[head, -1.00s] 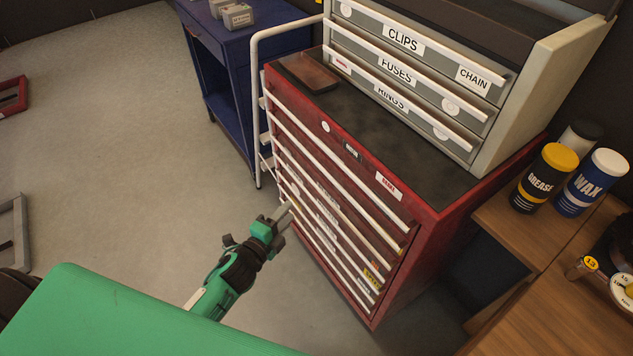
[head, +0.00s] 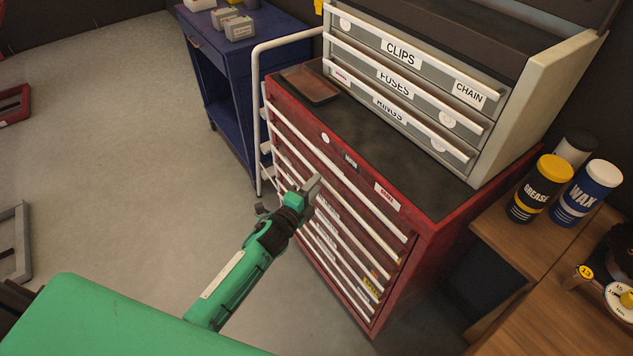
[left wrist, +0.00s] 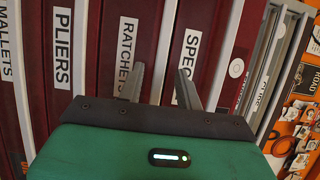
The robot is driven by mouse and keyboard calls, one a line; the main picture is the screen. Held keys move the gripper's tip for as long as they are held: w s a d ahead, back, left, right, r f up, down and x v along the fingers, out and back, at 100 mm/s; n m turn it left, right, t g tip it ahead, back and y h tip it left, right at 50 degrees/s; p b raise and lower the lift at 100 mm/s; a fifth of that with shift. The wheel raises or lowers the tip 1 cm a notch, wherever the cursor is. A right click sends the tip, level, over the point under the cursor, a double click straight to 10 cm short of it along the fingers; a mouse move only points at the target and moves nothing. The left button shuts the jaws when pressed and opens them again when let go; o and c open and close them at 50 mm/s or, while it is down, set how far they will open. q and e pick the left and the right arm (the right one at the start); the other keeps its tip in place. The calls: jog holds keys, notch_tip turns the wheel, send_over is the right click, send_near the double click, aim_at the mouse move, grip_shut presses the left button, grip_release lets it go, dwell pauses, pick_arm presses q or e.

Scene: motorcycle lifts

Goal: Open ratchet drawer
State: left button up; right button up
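The red tool cabinet (head: 425,262) has several drawers with long pale handle strips, and all look shut. In the left wrist view, the drawer label RATCHETS (left wrist: 127,45) lies just beyond my left gripper, between the labels PLIERS (left wrist: 62,48) and SPEC, which is partly cut off. My left gripper (head: 314,186) is in front of the cabinet's upper drawers in the head view. In the left wrist view, its two fingers (left wrist: 162,78) stand apart with nothing between them gripped. I cannot tell whether the fingertips touch the drawer front. My right gripper is out of view.
A grey unit (head: 400,78) with CLIPS, FUSES and RINGS drawers stands on the cabinet. A white rail (head: 257,120) rises at its left side, near a blue cart (head: 225,95). A wooden bench (head: 520,250) with GREASE and WAX cans is at right.

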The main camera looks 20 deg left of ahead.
pick_arm(q)
jog(key=shift+x, duration=0.8)
grip_shut()
jog(key=shift+s, duration=0.1)
jog(key=s+a, duration=1)
jog(key=s, duration=0.3)
jog(key=s+a+p, duration=0.1)
jog(key=s+a, duration=0.9)
jog(key=s, duration=0.2)
jog(key=shift+s+a, duration=0.15)
jog(key=shift+s, duration=0.25)
grip_release()
jog(key=shift+s, duration=0.1)
